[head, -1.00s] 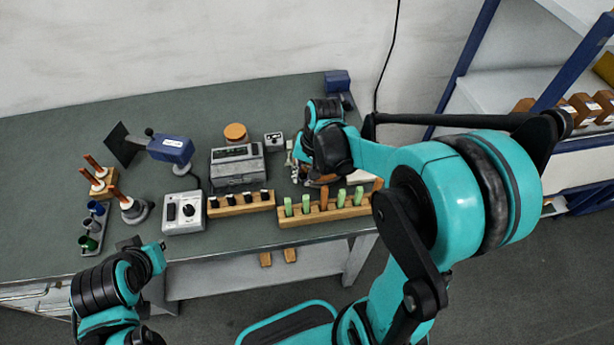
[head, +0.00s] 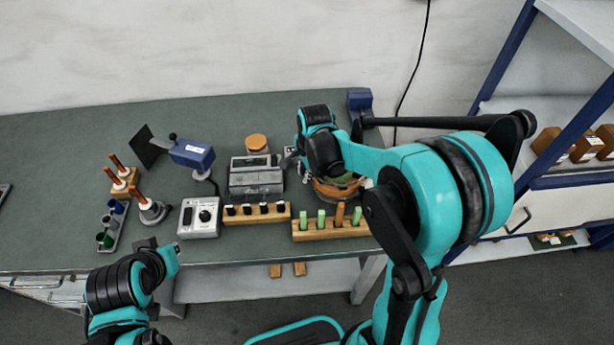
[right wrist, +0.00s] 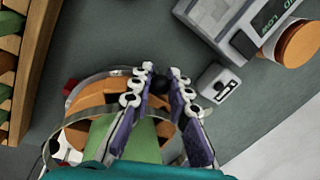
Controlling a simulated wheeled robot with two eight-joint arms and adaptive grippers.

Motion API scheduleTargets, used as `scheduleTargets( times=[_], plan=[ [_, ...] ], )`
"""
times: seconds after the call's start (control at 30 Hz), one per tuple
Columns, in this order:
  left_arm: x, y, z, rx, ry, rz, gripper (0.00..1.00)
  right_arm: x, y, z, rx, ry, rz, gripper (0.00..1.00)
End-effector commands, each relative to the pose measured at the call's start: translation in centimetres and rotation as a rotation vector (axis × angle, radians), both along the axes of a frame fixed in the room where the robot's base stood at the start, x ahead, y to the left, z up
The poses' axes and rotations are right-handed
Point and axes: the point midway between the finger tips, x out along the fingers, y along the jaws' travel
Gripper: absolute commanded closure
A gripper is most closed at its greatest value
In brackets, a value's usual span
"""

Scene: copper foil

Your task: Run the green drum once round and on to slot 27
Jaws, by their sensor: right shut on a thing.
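A round drum (head: 340,186) with orange and green parts stands on the bench at the right, partly hidden by my right arm. In the right wrist view its green part (right wrist: 138,138) and orange part (right wrist: 95,100) show inside a thin metal ring. My right gripper (right wrist: 161,82) has its purple-backed fingers closed around a small black knob (right wrist: 160,86) at the drum's near edge; the fingertips hide much of it. No slot number can be read. My left gripper (head: 172,255) is at the lower left, off the bench's front edge, its jaws unclear.
A wooden rack (head: 330,232) with green and orange pegs stands in front of the drum. A grey device with a display (head: 256,178), an orange-lidded jar (head: 256,143) and a small switch box (right wrist: 219,84) are close by. A blue-framed shelf (head: 560,180) stands right.

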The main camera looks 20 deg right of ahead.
Motion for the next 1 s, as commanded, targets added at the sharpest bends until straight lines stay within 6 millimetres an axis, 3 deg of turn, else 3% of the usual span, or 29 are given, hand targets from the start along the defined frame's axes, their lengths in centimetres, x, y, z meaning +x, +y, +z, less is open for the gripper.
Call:
scheduleTargets(
  times=[0.7,0.73,0.77,1.0],
  plan=[
    [0.00,0.00,0.03,0.000,0.000,0.000,1.00,0.72,-0.15,0.00,0.000,0.000,-0.076,1.00],
    [0.00,0.00,0.02,0.000,0.000,0.000,1.00,0.72,-0.15,0.00,0.000,0.000,-0.076,0.78],
    [0.00,0.00,0.02,0.000,0.000,0.000,1.00,0.72,-0.15,0.00,0.000,0.000,-0.076,0.73],
    [0.00,0.00,0.03,0.000,0.000,0.000,1.00,0.71,-0.15,0.00,0.000,0.000,-0.076,0.73]
  ],
)
